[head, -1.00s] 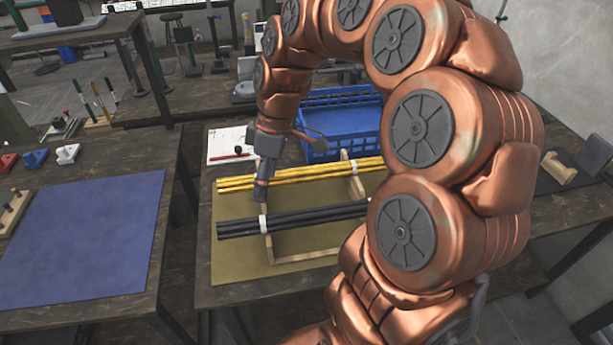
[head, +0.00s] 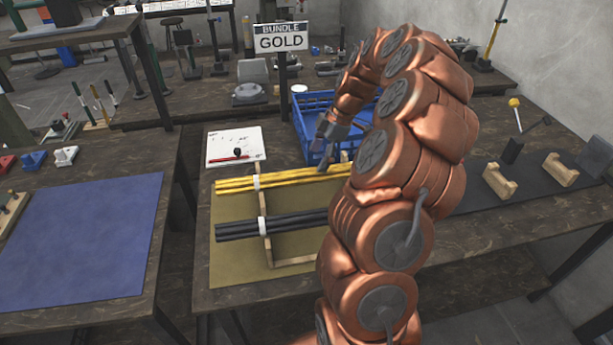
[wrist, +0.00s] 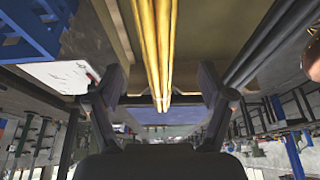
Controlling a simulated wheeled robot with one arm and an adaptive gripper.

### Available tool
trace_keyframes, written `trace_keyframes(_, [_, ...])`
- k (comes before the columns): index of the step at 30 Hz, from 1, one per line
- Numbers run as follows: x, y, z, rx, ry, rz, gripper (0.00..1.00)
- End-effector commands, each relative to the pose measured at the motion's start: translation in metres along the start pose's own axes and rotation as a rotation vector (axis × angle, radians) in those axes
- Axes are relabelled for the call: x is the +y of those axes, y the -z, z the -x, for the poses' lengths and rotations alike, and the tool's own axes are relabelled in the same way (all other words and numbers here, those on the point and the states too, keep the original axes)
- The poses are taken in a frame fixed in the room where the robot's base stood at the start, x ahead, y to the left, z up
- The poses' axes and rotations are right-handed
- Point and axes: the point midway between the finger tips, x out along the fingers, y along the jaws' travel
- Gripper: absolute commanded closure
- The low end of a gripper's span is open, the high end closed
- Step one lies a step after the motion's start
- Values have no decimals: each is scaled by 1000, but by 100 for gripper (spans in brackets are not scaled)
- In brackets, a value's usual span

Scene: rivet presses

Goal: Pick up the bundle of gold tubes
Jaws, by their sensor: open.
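The bundle of gold tubes (head: 236,184) lies level across a wooden rack (head: 267,243), with a white band (head: 257,181) around it. Its right part is hidden behind my arm. My gripper (head: 325,158) is above the bundle, right of the band, with its fingers pointing down. In the wrist view my gripper (wrist: 163,88) is open and empty. The gold tubes (wrist: 156,45) run lengthwise in line with the gap between its fingers. I cannot tell how far they are from the fingertips.
A bundle of black tubes (head: 238,229) lies nearer on the same rack. A blue crate (head: 303,125) stands behind the gold tubes. A "BUNDLE GOLD" sign (head: 281,38) stands at the back. A white sheet (head: 234,145) with a red pen lies at the left. The blue mat (head: 85,240) is clear.

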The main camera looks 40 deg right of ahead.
Motion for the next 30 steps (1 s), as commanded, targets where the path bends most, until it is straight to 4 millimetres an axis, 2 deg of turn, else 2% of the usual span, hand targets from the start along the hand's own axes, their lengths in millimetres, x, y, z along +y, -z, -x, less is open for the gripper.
trace_keyframes(4, [-1,1,-14,1,3,-1,19])
trace_keyframes(11, [0,2,-26,0,4,-2,19])
trace_keyframes(21, [2,6,-66,0,4,-2,19])
trace_keyframes(28, [3,5,-69,0,0,-1,19])
trace_keyframes(30, [3,5,-70,0,0,-1,25])
